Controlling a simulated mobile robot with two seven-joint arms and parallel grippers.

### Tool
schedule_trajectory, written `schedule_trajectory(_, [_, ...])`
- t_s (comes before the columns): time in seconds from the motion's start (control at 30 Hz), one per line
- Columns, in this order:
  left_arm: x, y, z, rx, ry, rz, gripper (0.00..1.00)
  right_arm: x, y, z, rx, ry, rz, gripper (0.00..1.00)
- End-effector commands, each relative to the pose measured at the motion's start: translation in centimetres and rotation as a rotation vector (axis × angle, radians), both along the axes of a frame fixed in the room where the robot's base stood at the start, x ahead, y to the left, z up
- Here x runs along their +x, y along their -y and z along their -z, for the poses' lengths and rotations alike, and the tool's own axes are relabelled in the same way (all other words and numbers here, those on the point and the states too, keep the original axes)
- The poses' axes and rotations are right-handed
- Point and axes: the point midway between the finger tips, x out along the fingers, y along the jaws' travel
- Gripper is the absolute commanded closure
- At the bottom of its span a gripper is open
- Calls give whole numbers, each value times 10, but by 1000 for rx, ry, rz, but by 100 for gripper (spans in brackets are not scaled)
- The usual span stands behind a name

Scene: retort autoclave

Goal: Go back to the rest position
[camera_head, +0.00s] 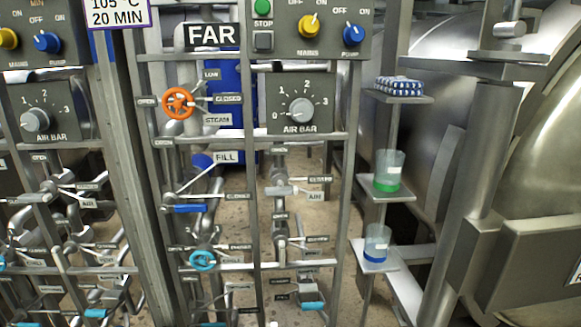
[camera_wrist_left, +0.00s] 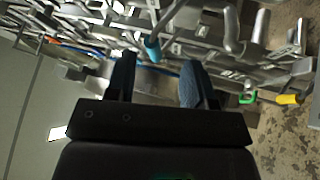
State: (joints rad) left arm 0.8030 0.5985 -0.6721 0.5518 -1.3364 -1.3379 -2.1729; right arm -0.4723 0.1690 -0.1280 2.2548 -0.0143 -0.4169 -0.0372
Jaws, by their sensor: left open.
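My left gripper (camera_wrist_left: 157,82) shows in the left wrist view with its two dark fingers apart. Nothing sits between the fingers. Behind them are blurred grey pipes and a blue-ended handle (camera_wrist_left: 153,47). The head view shows neither of my grippers. It faces the panel marked FAR (camera_head: 211,36), with an orange steam handwheel (camera_head: 178,103), a blue fill lever (camera_head: 191,208), a cyan handwheel (camera_head: 202,260) and an air bar dial (camera_head: 301,111).
Shelves at the right hold a blue-and-white rack (camera_head: 400,87), a beaker with green contents (camera_head: 388,171) and one with blue contents (camera_head: 376,244). A large metal vessel (camera_head: 540,150) stands far right. A second valve panel (camera_head: 45,110) is at the left.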

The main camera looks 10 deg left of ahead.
Motion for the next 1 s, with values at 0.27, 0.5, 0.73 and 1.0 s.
schedule_trajectory(0.27, [-67,11,66,-503,140,-11,51,-1,0,1,-1,-2,0,40])
schedule_trajectory(0.5, [-154,44,118,-1129,409,-132,51,0,0,0,-1,-1,-1,40])
schedule_trajectory(0.73, [-229,90,129,-1690,776,-358,51,2,0,0,0,3,-2,40])
schedule_trajectory(1.0, [-295,147,86,-2222,1302,-741,51,2,0,0,0,5,-3,40])
